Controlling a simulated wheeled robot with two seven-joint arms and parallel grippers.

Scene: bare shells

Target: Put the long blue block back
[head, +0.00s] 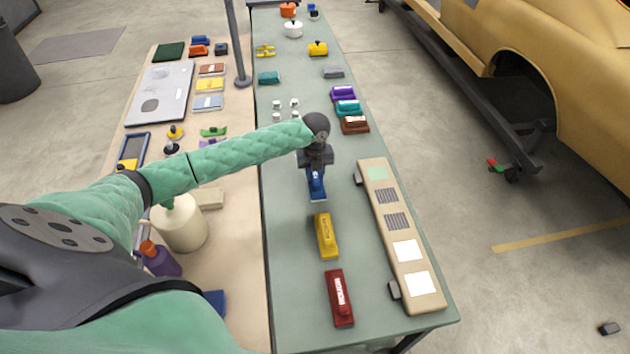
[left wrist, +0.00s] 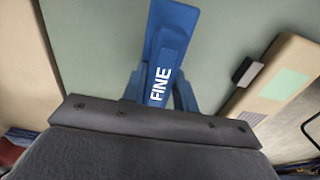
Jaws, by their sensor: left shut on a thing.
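The long blue block (head: 316,190), marked FINE, is in the middle of the green table (head: 288,255). My left gripper (head: 316,170) reaches over it from the left and is shut on it. In the left wrist view the blue block (left wrist: 172,45) points away from the gripper (left wrist: 158,95), with its white lettering close to the jaws. I cannot tell whether the block touches the table or is slightly above it. My right gripper is not in view.
A yellow block (head: 326,236) and a red block (head: 340,297) lie nearer on the green table. A long tan board (head: 403,250) with several patches runs along the right edge. Purple, teal and brown blocks (head: 348,106) stand beyond. The left table holds a cream jug (head: 180,226).

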